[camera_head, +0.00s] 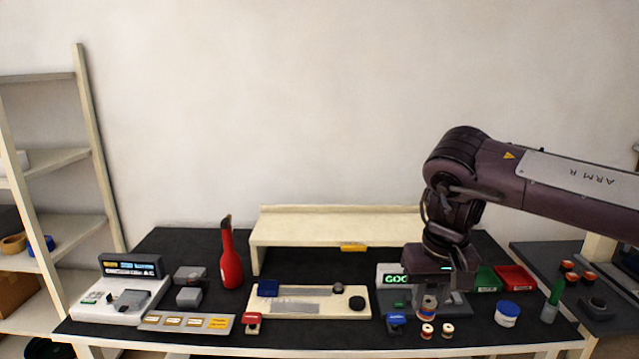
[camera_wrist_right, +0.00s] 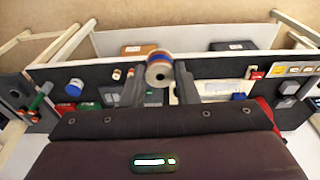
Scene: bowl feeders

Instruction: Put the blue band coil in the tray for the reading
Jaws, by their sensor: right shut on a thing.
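My right gripper (camera_head: 429,300) is shut on a small coil (camera_wrist_right: 159,66), which sits between its two fingers. In the wrist view the coil shows a blue and a reddish band around a pale round end. In the head view the gripper hangs over the right part of the black table, beside the unit with the green lit display (camera_head: 394,280). A low grey strip tray (camera_head: 228,329) with several pale labels and one yellow label lies at the front left. My left gripper is out of view.
Two small coils (camera_head: 427,331) (camera_head: 447,330) stand at the front edge, below the gripper. A blue-lidded jar (camera_head: 507,314), green and red bins (camera_head: 515,278), a cream fixture board (camera_head: 335,302), a red bottle (camera_head: 231,265) and a display instrument (camera_head: 131,266) occupy the table.

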